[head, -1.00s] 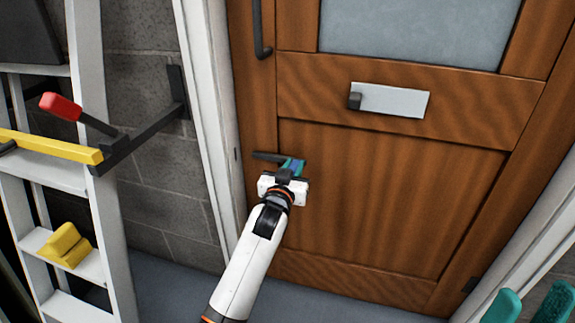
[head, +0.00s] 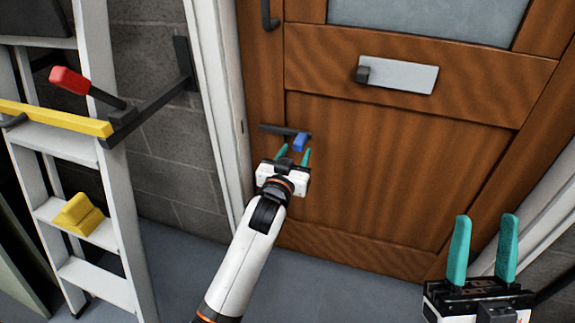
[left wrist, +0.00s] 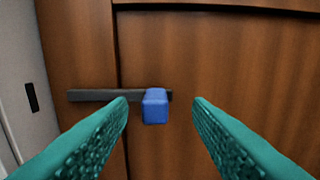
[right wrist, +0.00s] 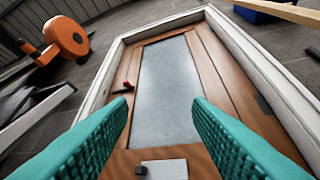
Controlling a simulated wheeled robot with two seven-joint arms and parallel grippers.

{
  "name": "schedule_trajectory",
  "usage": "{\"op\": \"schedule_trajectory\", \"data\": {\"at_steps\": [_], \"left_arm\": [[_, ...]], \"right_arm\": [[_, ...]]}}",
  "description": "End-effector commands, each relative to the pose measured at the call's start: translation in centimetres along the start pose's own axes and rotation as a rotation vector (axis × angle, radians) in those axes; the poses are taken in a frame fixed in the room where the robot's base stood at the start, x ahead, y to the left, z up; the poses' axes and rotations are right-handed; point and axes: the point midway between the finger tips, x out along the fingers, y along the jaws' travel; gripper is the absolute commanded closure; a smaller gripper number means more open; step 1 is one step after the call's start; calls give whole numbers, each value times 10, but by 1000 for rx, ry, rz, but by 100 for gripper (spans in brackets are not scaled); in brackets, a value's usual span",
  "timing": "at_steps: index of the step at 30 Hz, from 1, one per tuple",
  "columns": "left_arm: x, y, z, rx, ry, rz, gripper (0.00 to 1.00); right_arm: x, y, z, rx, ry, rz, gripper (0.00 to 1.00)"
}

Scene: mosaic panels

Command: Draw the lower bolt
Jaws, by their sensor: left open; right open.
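The lower bolt is a dark bar (head: 277,130) with a blue knob (head: 300,142), low on the left side of the brown wooden door (head: 400,160). In the left wrist view the bar (left wrist: 95,95) runs level and its left end reaches toward the door's edge. The blue knob (left wrist: 155,106) sits near the bar's right end. My left gripper (head: 294,156) is open and just short of the knob, which shows between its teal fingers without visible contact. My right gripper (head: 485,250) is open and empty at the lower right, away from the bolt.
A white stepladder (head: 110,190) stands at the left with a yellow block (head: 78,214) on a step. A dark bracket arm with a red grip (head: 70,80) juts from the block wall. A pale plate (head: 398,76) with a dark knob is higher on the door.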

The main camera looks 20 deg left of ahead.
Motion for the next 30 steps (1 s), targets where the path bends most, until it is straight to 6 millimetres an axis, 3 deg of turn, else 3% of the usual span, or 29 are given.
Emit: {"op": "schedule_trajectory", "data": {"at_steps": [6,12,30], "left_arm": [[-39,-1,2,0,2,-1,55],[-60,-1,1,-1,0,-2,55],[-65,-1,1,0,-5,-4,55]], "right_arm": [[0,-5,-37,-14,257,-9,55],[-7,-8,-57,-20,389,-14,55],[-9,-9,-61,-21,418,-15,55]]}}
